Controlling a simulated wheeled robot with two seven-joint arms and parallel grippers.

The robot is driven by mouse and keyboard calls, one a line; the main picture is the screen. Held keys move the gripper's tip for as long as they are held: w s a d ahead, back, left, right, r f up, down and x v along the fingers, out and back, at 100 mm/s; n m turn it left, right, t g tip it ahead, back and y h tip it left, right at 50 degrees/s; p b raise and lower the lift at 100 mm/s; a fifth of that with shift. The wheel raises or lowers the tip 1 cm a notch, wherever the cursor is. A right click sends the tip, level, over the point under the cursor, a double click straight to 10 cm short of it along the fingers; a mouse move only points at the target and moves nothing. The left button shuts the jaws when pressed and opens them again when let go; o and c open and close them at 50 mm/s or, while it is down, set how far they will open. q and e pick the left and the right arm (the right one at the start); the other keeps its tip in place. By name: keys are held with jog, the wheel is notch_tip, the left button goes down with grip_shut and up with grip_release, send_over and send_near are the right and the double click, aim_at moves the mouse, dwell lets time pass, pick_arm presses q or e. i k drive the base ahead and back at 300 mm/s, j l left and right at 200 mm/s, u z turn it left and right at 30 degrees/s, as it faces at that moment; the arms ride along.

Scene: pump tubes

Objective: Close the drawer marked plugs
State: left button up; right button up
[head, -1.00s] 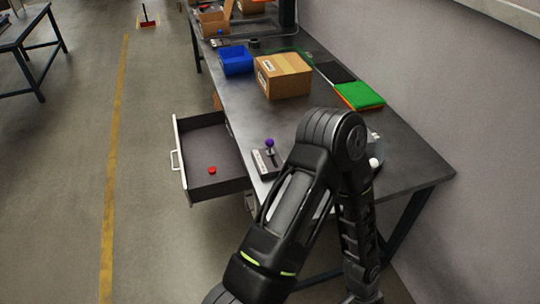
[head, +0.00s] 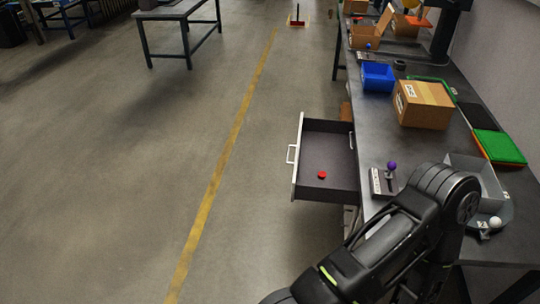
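An open drawer (head: 325,192) with a light front and a white handle (head: 292,154) sticks out to the left from under the workbench. A red round object (head: 322,175) lies on its floor. No marking on the drawer front can be read from here. One of my arms, which comes in from the lower right, reaches over the near part of the bench. Its gripper is not visible. My other gripper is out of view. Nothing of mine touches the drawer.
The workbench (head: 375,125) carries a cardboard box (head: 423,104), a blue bin (head: 378,76), a green pad (head: 499,147), a grey tray (head: 478,172) and a small device with a purple knob (head: 391,167). The floor left of the drawer, with a yellow line (head: 232,135), is clear.

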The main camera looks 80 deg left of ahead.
aim_at(323, 144)
jog(key=u, duration=1.7)
jog(key=i+j, duration=0.15)
jog(key=j, duration=0.25)
jog(key=i+j, duration=0.1)
jog(key=j, duration=0.3)
jog(key=i+j, duration=0.15)
jog(key=j, duration=0.25)
jog(key=i+j, duration=0.1)
jog(key=j, duration=0.3)
jog(key=i+j, duration=0.15)
jog(key=j, duration=0.25)
jog(key=i+j+z, duration=0.3)
jog(key=i, duration=0.2)
jog(key=i+j+z, duration=0.25)
jog(key=i, duration=0.25)
jog(key=j, duration=0.1)
